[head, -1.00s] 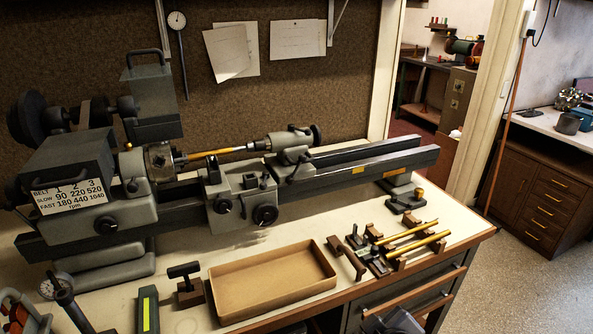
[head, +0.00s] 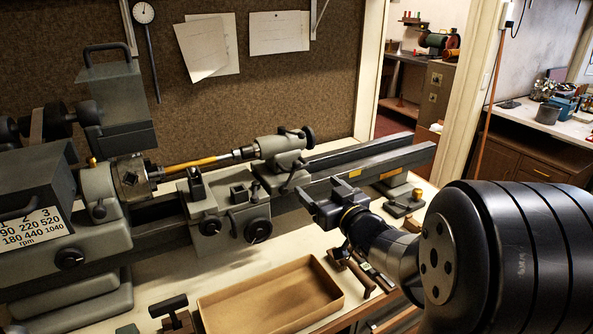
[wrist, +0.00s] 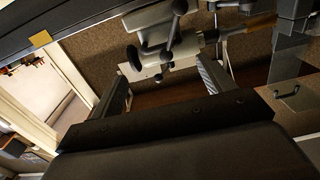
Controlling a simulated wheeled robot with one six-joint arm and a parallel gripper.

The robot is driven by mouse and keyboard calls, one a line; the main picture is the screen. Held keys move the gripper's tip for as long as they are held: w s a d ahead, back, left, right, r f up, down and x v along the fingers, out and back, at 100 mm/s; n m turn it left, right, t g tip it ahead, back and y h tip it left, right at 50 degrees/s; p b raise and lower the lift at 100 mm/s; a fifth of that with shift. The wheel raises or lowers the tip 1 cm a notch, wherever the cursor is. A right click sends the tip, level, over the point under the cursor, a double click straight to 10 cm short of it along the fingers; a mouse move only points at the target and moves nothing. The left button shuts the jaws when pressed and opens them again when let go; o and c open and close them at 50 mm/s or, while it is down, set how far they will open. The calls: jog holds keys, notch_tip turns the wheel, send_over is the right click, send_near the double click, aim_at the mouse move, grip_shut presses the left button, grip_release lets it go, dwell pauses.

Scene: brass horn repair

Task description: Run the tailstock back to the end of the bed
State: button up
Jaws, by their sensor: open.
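The grey tailstock (head: 280,150) sits partway along the lathe bed (head: 415,153), with its dark handwheel (head: 308,137) on the right. A lever shows on its front. Bare bed runs from it to the right end. Its quill side faces a brass-coloured tube (head: 195,164) that runs from the chuck. My gripper (head: 318,200) is open and empty, in front of the bed, right of and below the tailstock, apart from it. In the wrist view, the tailstock (wrist: 155,22) with its ball-ended lever shows beyond my open fingers (wrist: 165,88).
The carriage (head: 230,210) stands on the bed left of the tailstock. A cardboard tray (head: 270,300) lies on the bench in front. A small dark tool with a brass knob (head: 405,203) lies near the bed's right end. My arm hides the bench's right side.

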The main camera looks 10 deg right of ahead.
aim_at(299, 169)
jog(key=p+x, duration=0.1)
jog(key=x, duration=0.8)
jog(key=shift+w+f, duration=0.1)
jog(key=c, duration=1.1)
